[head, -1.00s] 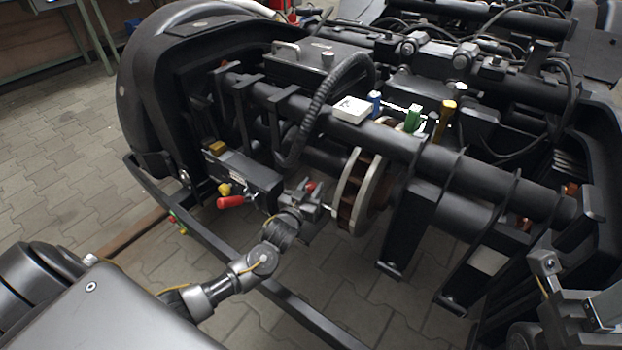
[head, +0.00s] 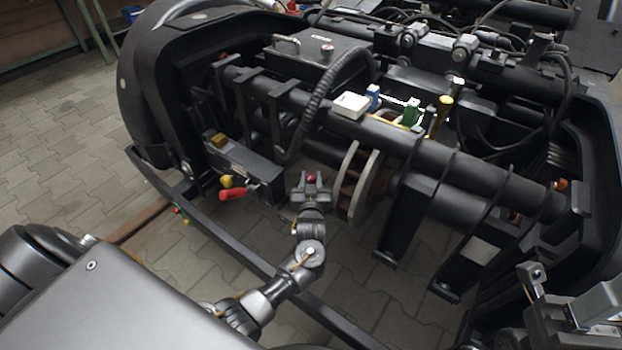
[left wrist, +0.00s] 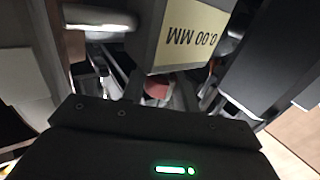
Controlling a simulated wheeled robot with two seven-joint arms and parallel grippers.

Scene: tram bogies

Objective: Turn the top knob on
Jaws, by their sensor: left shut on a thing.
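My left gripper (head: 311,188) is in front of the bogie, left of the brake disc. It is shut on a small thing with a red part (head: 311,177). A dull red thing also shows past the gripper body in the left wrist view (left wrist: 157,90). A small round knob (head: 326,48) stands on top of the black box (head: 335,64). A grey valve block (head: 240,162) carries a yellow knob (head: 226,181), a red handle (head: 232,193) and a brownish-yellow piece (head: 219,140). I cannot tell which is the top knob. My right gripper (head: 536,283) is at the lower right, jaws unclear.
A box with a yellow "0.00 MM" display (left wrist: 190,35) is close in the left wrist view. A brake disc (head: 362,185) is right of my left gripper. A dark rail (head: 235,255) crosses below. A white box (head: 350,105) and coloured pieces sit on the beam.

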